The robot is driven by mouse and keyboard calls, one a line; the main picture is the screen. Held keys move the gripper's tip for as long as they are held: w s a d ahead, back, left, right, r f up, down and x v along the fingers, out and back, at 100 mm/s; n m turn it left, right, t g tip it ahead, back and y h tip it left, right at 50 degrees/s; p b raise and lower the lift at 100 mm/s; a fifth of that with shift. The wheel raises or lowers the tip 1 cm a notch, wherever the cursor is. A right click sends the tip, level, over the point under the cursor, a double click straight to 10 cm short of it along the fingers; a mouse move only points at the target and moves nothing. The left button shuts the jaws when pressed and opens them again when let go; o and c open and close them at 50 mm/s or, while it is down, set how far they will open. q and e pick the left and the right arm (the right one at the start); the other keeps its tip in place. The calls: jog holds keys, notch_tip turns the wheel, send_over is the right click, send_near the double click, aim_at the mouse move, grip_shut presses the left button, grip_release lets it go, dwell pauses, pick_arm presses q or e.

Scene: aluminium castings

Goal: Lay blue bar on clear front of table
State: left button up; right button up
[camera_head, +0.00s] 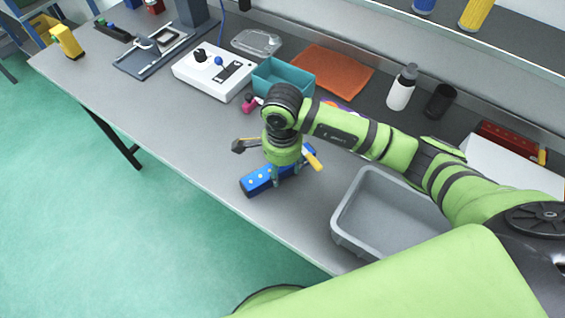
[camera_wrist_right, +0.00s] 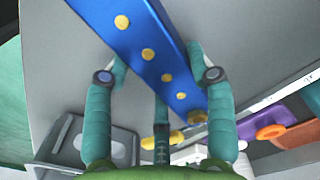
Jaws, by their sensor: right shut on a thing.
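The blue bar (camera_head: 258,182) has a row of round spots, which look yellow in the wrist view, where the bar (camera_wrist_right: 150,45) runs diagonally. My right gripper (camera_head: 283,174) points down and is shut on the bar near its middle. In the wrist view the right gripper's teal fingers (camera_wrist_right: 158,75) are on both sides of it. The bar is over the front part of the grey table (camera_head: 185,140), close to the front edge; I cannot tell if it touches the surface. My left gripper is not in view.
A grey bin (camera_head: 342,229) stands to the right of the bar. A teal box (camera_head: 283,78), a white control box (camera_head: 212,72) and an orange cloth (camera_head: 333,72) lie behind. A white bottle (camera_head: 402,88) and black cup (camera_head: 440,101) stand at the back. The front left strip is clear.

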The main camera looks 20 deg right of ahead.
jog(key=shift+f+b, duration=0.2)
jog(key=shift+b, duration=0.1)
jog(key=o, duration=1.3)
jog(key=shift+o, duration=0.2)
jog(key=shift+r, duration=0.1)
jog(key=shift+r, duration=0.15)
jog(key=shift+w+r, duration=0.1)
jog(key=shift+r, duration=0.15)
notch_tip(320, 180, up, 12)
jog(key=b, duration=0.2)
jog(key=shift+f+b, duration=0.25)
jog(key=shift+b, duration=0.15)
